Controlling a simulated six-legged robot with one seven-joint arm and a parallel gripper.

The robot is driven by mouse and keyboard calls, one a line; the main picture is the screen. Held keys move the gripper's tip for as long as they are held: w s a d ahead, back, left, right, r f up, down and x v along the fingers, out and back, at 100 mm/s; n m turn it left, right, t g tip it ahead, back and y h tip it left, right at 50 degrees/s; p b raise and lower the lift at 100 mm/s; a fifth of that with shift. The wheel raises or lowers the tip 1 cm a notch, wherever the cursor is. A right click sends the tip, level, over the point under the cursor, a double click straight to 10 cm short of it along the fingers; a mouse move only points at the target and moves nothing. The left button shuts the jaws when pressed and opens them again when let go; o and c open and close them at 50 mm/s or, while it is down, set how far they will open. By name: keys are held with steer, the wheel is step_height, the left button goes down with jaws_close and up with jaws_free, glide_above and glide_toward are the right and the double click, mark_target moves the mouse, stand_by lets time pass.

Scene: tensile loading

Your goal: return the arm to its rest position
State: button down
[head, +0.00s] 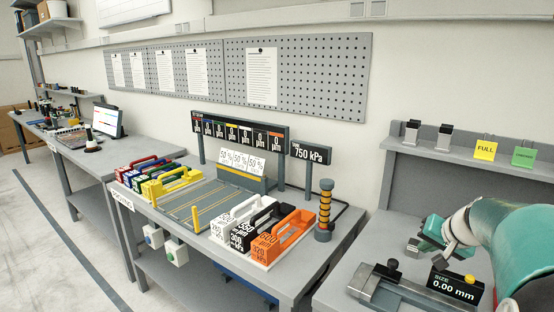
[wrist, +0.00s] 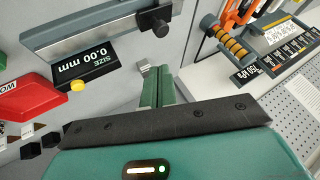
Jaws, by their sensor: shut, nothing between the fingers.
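My gripper (head: 434,238) is at the right of the head view, above the right-hand bench and close to the measuring device with the "SIZE 0.00 mm" display (head: 456,286). In the wrist view my gripper (wrist: 155,72) shows its green fingers together with nothing between them. The display also shows in the wrist view (wrist: 98,62), left of the fingers, with the device's grey bar (wrist: 95,35) and black knob above it. My teal arm reaches in from the right edge of the head view.
The middle bench holds orange (head: 281,237), black and white handled blocks, a striped post (head: 324,212) and a "750 kPa" sign (head: 311,153). FULL (head: 485,149) and green (head: 523,155) cards stand on the right shelf. A red block (wrist: 30,97) lies left in the wrist view.

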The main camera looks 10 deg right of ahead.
steer(key=s+a+r+n+g, duration=0.1)
steer(key=s+a+n, duration=0.1)
steer(key=a, duration=0.8)
steer(key=s+a+r+n+g, duration=0.1)
steer(key=s+a+n, duration=0.1)
steer(key=a, duration=0.8)
steer(key=s+a+f+n, duration=0.3)
steer(key=s+a+n, duration=0.1)
steer(key=s+a, duration=0.9)
steer(key=shift+n+y, duration=0.3)
steer(key=shift+w+r, duration=0.1)
